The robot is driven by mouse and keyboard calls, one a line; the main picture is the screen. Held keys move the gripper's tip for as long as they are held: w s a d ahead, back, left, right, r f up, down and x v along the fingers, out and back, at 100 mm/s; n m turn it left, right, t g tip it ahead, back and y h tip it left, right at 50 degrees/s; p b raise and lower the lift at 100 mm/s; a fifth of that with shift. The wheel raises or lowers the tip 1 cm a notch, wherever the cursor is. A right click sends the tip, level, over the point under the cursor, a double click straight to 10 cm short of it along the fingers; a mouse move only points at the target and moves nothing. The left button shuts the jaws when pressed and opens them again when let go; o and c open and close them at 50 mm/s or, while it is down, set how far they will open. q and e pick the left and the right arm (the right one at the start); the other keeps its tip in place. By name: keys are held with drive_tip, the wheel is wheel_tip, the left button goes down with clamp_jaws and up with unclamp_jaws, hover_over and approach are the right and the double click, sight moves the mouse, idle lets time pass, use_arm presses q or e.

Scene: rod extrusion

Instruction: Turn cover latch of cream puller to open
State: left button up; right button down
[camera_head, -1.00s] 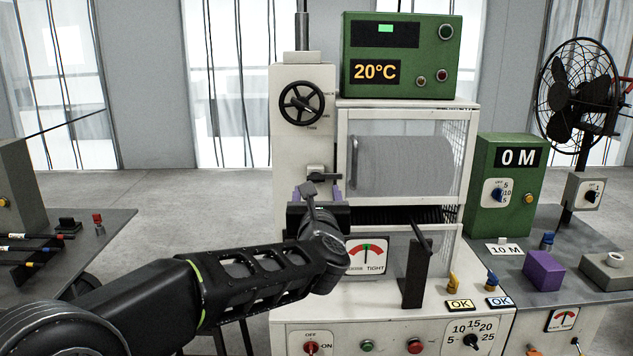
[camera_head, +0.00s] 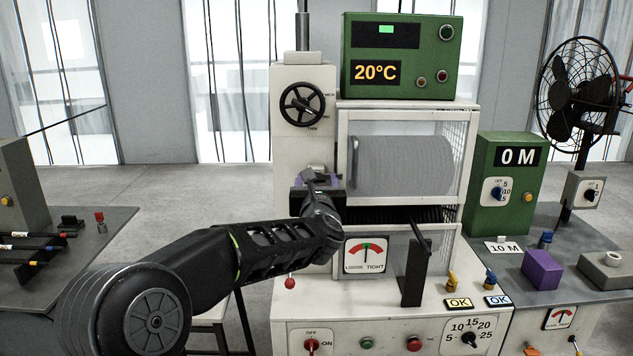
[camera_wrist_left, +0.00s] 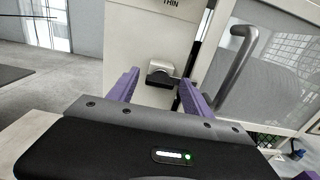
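The cream puller (camera_head: 303,125) stands in the middle of the head view, with a clear-panelled cover (camera_head: 350,130) over a grey roller. Its cover latch (camera_wrist_left: 160,75) shows in the left wrist view as a small light block with a dark knob, left of the cover. My left gripper (camera_head: 317,182) is in front of the latch and mostly hides it in the head view. In the wrist view its two purple fingers (camera_wrist_left: 159,90) are apart, one on each side of the latch; I cannot tell whether they touch it. My right gripper is not in view.
A metal handle (camera_wrist_left: 236,62) on the cover is close to the right finger. A black handwheel (camera_head: 302,104) sits above the latch. A black upright piece (camera_head: 413,272) and a tight/loose gauge (camera_head: 365,256) are lower right.

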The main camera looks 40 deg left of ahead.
use_arm(q)
clamp_jaws()
idle(0.4)
drive_tip(key=shift+m+b, duration=0.3)
drive_tip(key=shift+m, duration=0.1)
drive_tip(key=shift+w+d+f+m, duration=0.1)
drive_tip(key=shift+m, duration=4.2)
drive_tip(key=shift+d+f+m, duration=0.1)
drive_tip(key=shift+m, duration=4.2)
